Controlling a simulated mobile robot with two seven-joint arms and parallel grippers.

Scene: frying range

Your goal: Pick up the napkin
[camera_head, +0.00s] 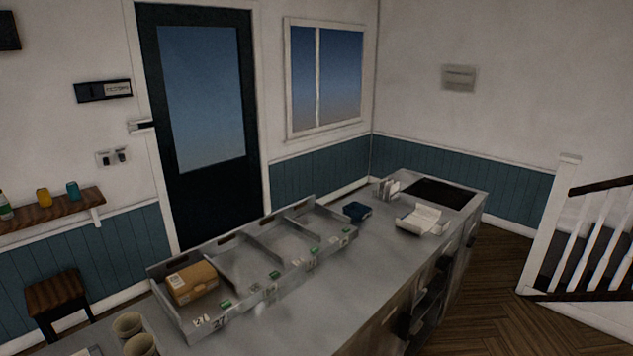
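I cannot tell for sure which thing is the napkin. A small upright rack with whitish sheets (386,188), perhaps napkins, stands near the far end of the steel counter (345,290), left of the black cooktop. A white, folded-looking item (421,218), perhaps an open carton or paper, lies on the counter nearer to me. A small dark blue item (357,211) lies to its left, by the end of the divided tray. Neither of my grippers shows in the head view.
A divided metal tray (238,242) runs along the counter's left side, with a brown carton (193,282) in its near compartment. Tan cups (128,324) stand at the near left. A black cooktop (441,193) is at the far end. Wooden floor lies right of the counter.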

